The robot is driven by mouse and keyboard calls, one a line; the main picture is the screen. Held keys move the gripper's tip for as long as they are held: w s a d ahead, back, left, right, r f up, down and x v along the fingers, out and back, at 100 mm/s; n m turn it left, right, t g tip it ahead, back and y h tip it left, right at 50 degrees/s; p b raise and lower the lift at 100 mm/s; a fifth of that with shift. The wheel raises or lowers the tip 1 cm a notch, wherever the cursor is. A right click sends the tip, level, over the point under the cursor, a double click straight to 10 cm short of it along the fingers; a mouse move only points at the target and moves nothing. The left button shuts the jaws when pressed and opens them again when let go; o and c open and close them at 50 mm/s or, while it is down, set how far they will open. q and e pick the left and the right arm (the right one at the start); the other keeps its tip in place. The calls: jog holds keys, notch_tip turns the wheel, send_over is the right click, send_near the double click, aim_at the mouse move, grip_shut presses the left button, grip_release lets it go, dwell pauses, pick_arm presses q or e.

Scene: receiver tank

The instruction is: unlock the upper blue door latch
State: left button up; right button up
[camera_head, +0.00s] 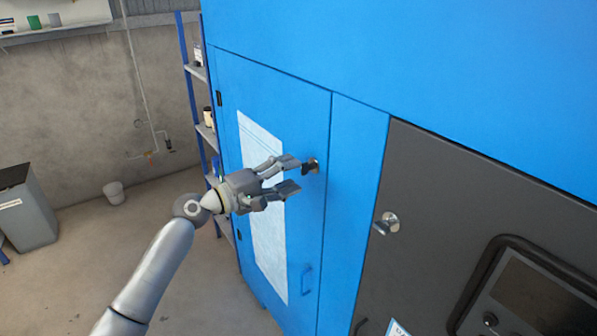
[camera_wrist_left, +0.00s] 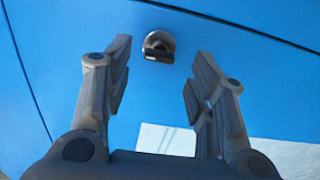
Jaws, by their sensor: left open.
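The blue door (camera_head: 300,107) stands closed in the head view, with a white sheet (camera_head: 262,150) on it. The upper latch (camera_head: 311,166) is a small dark and metal knob near the door's right edge. My left gripper (camera_head: 294,174) is open in front of the door, its fingertips close to the latch. In the left wrist view the latch (camera_wrist_left: 158,46) sits beyond the open fingertips of my left gripper (camera_wrist_left: 160,60), roughly midway between them, with nothing held. I cannot tell whether a fingertip touches it. My right gripper is not in view.
A dark grey panel (camera_head: 450,190) with a metal knob (camera_head: 386,223) is right of the door. A blue handle (camera_head: 306,280) sits lower on the door. Shelves (camera_head: 200,90) stand left of the cabinet.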

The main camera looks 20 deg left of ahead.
pick_arm(q)
jog(key=v, duration=0.8)
jog(key=shift+s, duration=0.2)
jog(key=shift+a, duration=0.1)
jog(key=shift+w+f, duration=0.1)
